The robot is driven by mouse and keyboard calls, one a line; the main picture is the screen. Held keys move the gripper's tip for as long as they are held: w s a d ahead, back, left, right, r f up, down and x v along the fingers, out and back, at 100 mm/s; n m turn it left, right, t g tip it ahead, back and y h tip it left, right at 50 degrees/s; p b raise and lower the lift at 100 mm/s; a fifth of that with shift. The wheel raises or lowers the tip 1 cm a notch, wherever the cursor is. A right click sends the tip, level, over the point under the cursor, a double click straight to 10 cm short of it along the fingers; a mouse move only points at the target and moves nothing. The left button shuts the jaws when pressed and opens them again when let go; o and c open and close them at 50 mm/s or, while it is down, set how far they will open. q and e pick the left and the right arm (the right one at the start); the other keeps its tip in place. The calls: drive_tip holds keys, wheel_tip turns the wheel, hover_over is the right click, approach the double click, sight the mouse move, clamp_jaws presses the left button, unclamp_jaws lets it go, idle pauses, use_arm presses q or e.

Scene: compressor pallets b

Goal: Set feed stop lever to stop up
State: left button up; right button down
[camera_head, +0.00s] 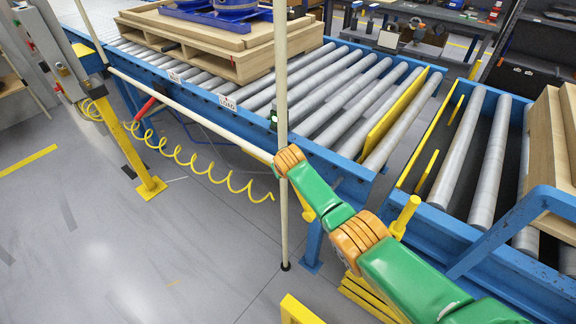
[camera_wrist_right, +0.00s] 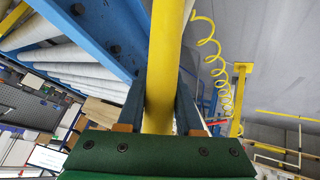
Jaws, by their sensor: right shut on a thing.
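A thick yellow bar (camera_wrist_right: 168,50), which I take to be the feed stop lever, runs up through the middle of the right wrist view. My right gripper (camera_wrist_right: 161,95) is shut around it, one dark finger on each side. In the head view my green right arm reaches in from the lower right and hides the gripper. A small yellow piece (camera_head: 306,213) shows beside the forearm, and a yellow round post (camera_head: 404,216) stands by the blue rail. I cannot tell which belongs to the lever. The left gripper is not in view.
The blue-framed roller conveyor (camera_head: 340,165) crosses the view, with a yellow stop plate (camera_head: 396,118) between rollers. A wooden pallet (camera_head: 225,62) lies on it at the back. A thin cream pole (camera_head: 281,90) stands close to my arm. A coiled yellow hose (camera_head: 190,160) hangs left, above open floor.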

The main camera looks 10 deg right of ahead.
drive_tip(key=c, duration=0.8)
unclamp_jaws()
drive_tip(key=shift+o, duration=1.1)
drive_tip(key=shift+w+a+f, duration=0.1)
drive_tip(key=shift+w, duration=0.05)
drive_tip(key=p+v, duration=0.3)
drive_tip(key=v, duration=0.4)
